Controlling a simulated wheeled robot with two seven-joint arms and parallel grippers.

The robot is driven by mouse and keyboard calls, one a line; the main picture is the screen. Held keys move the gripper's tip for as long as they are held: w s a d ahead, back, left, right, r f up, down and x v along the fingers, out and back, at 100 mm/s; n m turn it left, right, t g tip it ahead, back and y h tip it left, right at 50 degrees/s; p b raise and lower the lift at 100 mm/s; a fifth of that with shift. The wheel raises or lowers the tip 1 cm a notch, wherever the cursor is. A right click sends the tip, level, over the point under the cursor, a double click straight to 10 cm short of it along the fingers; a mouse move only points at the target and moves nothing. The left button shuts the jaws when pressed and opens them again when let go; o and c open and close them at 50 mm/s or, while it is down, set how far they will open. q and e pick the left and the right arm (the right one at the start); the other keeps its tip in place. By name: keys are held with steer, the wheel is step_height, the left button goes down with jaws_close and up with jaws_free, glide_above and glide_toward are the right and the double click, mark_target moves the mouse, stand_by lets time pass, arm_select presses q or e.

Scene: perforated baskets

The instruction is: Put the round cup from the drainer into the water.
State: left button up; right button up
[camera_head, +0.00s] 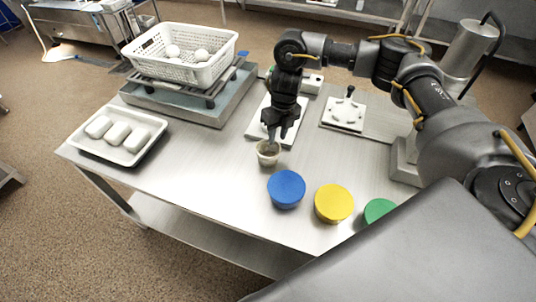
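A small round grey-beige cup (267,158) is at the middle of the steel table, upright. My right gripper (272,142) points down at it, with its dark fingertips close together at the cup's rim. Whether they are shut on the rim, and whether the cup touches the table, I cannot tell. A white perforated basket (185,72) with round white pieces inside stands on a dark rack at the back left. The rack is over a shallow metal basin (205,116) with a bluish surface that looks like water. My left gripper is not in view.
A white tray (132,160) with white blocks is at the left. Blue (286,188), yellow (333,203) and green (379,210) round lids line the front. A white board (262,131) lies behind the cup, a white plate with a knob (345,115) to its right. The table left of the cup is clear.

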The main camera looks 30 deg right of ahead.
mark_target(277, 149)
steer(key=shift+s+f, duration=0.1)
steer(key=f, duration=0.5)
steer(key=shift+s+a, duration=0.15)
steer(key=shift+a, duration=0.1)
jaws_close()
